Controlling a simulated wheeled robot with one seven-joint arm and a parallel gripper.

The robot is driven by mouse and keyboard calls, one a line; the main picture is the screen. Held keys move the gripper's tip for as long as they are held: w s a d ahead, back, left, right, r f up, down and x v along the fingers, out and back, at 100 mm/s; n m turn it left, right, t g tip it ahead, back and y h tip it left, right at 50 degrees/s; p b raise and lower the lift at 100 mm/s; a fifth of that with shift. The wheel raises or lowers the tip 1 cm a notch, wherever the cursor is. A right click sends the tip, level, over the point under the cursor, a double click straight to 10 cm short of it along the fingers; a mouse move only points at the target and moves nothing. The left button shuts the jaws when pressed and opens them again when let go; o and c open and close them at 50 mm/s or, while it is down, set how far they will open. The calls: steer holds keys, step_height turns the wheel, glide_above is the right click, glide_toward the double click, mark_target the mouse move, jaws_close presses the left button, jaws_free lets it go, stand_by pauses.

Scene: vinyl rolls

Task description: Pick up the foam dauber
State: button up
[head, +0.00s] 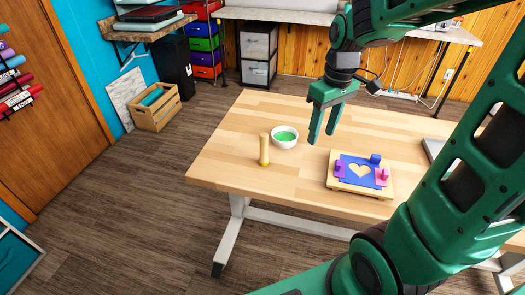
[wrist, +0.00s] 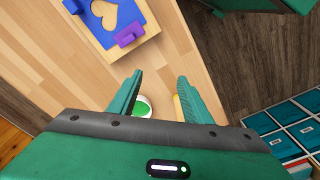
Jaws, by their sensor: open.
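The foam dauber (head: 264,149), a pale yellow upright cylinder, stands on the wooden table near its left front part. It seems to show as a yellow sliver (wrist: 177,106) beside a finger in the wrist view, mostly hidden. My gripper (head: 322,137) is open and empty, above the table and to the right of the dauber in the head view. Its two green fingers (wrist: 160,76) point down, apart from the dauber.
A white bowl with green contents (head: 285,136) stands just right of the dauber; it also shows between my fingers (wrist: 143,107). A wooden board with a blue heart stencil and clamps (head: 345,184) lies further right. The table (head: 225,160) is clear left of the dauber.

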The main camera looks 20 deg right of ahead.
mark_target(262, 150)
steer(key=w+a+f+n, duration=0.2)
steer(key=w+a+f, duration=0.1)
steer(key=w, duration=0.1)
steer(key=w+a+f+n, duration=0.2)
steer(key=w+a+f, duration=0.1)
steer(key=w+a, duration=0.1)
steer(key=w+a+f+n, duration=0.3)
steer(key=w+a, duration=0.1)
steer(key=shift+w+a+y, duration=0.2)
steer(key=shift+w+y, duration=0.15)
steer(key=shift+y, duration=0.05)
steer(key=shift+w+a+f, duration=0.1)
steer(key=shift+a+f, duration=0.05)
steer(key=shift+f, duration=0.85)
steer(key=shift+s+a+f, duration=0.1)
steer(key=shift+a+f, duration=0.1)
steer(key=shift+f, duration=0.75)
steer(key=shift+w+a+f, duration=0.1)
steer(key=shift+a+f, duration=0.05)
steer(key=shift+f, duration=0.85)
steer(key=c, duration=1.1)
